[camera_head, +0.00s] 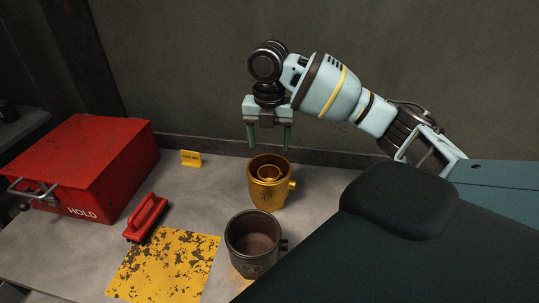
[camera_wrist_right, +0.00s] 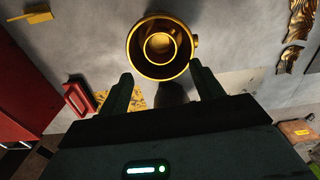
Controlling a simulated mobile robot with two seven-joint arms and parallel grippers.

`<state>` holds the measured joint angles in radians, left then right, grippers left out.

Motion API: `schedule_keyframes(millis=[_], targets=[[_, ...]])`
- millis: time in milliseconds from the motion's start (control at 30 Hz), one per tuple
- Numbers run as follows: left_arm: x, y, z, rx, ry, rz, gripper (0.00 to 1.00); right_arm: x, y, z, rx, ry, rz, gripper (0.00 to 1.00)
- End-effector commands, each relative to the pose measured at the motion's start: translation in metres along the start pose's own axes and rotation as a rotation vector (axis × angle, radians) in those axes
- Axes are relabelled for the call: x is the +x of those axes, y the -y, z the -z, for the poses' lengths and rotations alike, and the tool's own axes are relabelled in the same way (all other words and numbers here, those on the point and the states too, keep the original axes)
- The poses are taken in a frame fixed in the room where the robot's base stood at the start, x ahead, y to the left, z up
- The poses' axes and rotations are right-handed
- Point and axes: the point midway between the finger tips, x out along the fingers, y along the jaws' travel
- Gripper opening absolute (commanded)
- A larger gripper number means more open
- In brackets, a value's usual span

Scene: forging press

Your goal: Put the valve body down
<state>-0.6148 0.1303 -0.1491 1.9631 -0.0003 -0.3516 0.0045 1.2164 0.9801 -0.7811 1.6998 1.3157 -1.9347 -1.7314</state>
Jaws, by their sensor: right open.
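A yellow cup-shaped valve body (camera_head: 266,195) with a side stub stands upright on the grey table, with a smaller ring inside it. It also shows in the right wrist view (camera_wrist_right: 160,68). A similar dark grey body (camera_head: 250,262) stands upright in front of it, apart from it. My right gripper (camera_head: 268,146) is above the yellow body, pointing down, its two green fingers apart and empty. In the right wrist view, the yellow body lies just beyond the fingertips (camera_wrist_right: 165,80), and the dark body is mostly hidden behind my gripper. My left gripper is not in view.
A red box (camera_head: 103,165) marked HOLD stands at the left. A red-handled tool (camera_head: 147,218) lies by a worn yellow patch (camera_head: 168,265). A small yellow sign (camera_head: 191,159) stands at the back. The wall runs close behind the table. Gold-brown pieces (camera_wrist_right: 300,20) lie right in the wrist view.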

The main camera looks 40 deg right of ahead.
Motion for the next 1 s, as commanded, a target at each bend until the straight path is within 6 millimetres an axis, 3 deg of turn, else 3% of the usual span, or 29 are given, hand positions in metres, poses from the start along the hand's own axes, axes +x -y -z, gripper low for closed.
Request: schedule_keyframes(millis=[200, 300, 1000], targets=[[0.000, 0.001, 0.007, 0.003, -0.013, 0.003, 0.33, -0.040, -0.001, 0.000, 0.001, 0.003, -0.004, 0.66], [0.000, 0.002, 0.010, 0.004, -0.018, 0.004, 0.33, -0.049, 0.000, 0.000, 0.000, 0.002, -0.003, 0.66], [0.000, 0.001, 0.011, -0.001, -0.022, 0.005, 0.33, -0.052, 0.000, 0.000, 0.000, -0.002, 0.001, 0.66]])
